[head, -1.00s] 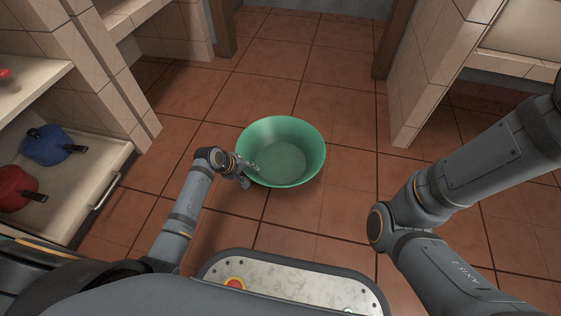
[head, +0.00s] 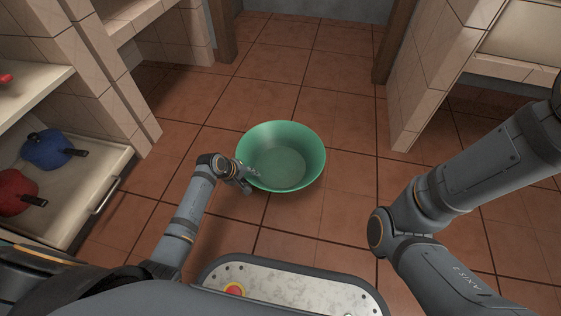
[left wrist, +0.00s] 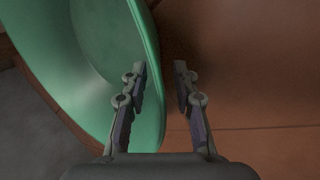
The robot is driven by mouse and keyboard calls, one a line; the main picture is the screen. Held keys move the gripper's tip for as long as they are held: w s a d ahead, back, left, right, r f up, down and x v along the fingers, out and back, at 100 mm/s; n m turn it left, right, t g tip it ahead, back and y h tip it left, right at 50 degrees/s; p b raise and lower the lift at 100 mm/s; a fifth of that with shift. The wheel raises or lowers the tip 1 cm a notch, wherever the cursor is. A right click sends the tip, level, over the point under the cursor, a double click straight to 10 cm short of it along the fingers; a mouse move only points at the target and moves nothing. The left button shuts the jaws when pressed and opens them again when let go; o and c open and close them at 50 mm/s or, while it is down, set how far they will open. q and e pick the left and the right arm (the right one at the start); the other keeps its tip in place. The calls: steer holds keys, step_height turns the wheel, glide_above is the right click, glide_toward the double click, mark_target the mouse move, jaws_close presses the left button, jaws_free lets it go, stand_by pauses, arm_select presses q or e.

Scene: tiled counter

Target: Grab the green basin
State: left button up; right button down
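The green basin (head: 285,165) stands upright on the tiled floor in the middle of the head view, just ahead of my base. My left gripper (head: 252,178) is at the basin's near left rim. In the left wrist view the basin (left wrist: 85,65) fills the left side. My left gripper (left wrist: 161,72) is open there, with one finger over the inside of the basin and the other outside it. The rim runs between the fingers, with a gap to the outer finger. My right arm shows at the right of the head view, but its gripper is out of view.
At the left, an open drawer (head: 92,192) holds a blue pot (head: 45,148) and a red pot (head: 15,190). A tiled counter wall (head: 410,110) stands at the right. The floor (head: 310,65) beyond the basin is clear.

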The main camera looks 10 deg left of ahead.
arm_select(q)
steer(key=shift+c, duration=0.5)
jaws_close()
